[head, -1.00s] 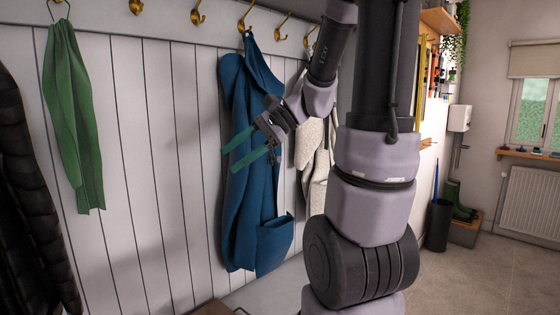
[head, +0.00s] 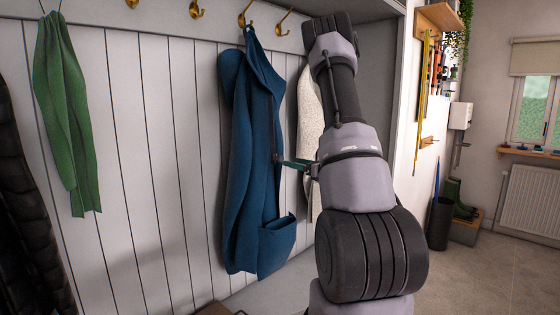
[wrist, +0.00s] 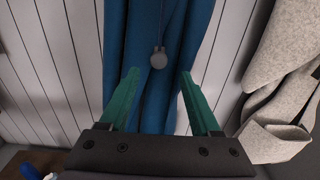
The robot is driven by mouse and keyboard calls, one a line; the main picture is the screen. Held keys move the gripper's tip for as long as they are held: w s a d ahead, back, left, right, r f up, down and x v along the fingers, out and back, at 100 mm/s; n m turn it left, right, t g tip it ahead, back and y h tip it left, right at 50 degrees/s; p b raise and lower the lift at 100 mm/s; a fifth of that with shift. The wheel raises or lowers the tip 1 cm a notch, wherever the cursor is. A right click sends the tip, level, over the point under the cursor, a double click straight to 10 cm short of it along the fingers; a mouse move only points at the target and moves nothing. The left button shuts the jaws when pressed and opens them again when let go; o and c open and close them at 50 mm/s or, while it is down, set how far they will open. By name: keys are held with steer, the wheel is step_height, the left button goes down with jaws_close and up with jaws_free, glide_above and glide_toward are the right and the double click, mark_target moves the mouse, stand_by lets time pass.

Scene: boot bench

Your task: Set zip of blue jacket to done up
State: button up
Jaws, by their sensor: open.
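The blue jacket (head: 256,170) hangs from a brass hook on the panelled wall in the head view. It fills the middle of the wrist view (wrist: 165,108). A small dark spot (head: 277,158) shows at the same part of the jacket in the head view. My gripper (wrist: 157,78) has green fingers, open and empty, one on either side below the pull. In the head view my gripper (head: 288,163) is partly hidden by my arm, close to the jacket's right side.
A pale fleecy garment (head: 309,120) hangs just right of the jacket, behind my arm; it also shows in the wrist view (wrist: 285,75). A green scarf (head: 65,110) and a black padded coat (head: 28,215) hang at left. Bare panelling (head: 160,150) lies between.

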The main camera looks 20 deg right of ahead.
mark_target(282, 160)
steer(key=x, duration=0.8)
steer(key=shift+c, duration=0.3)
jaws_close()
stand_by(1.0)
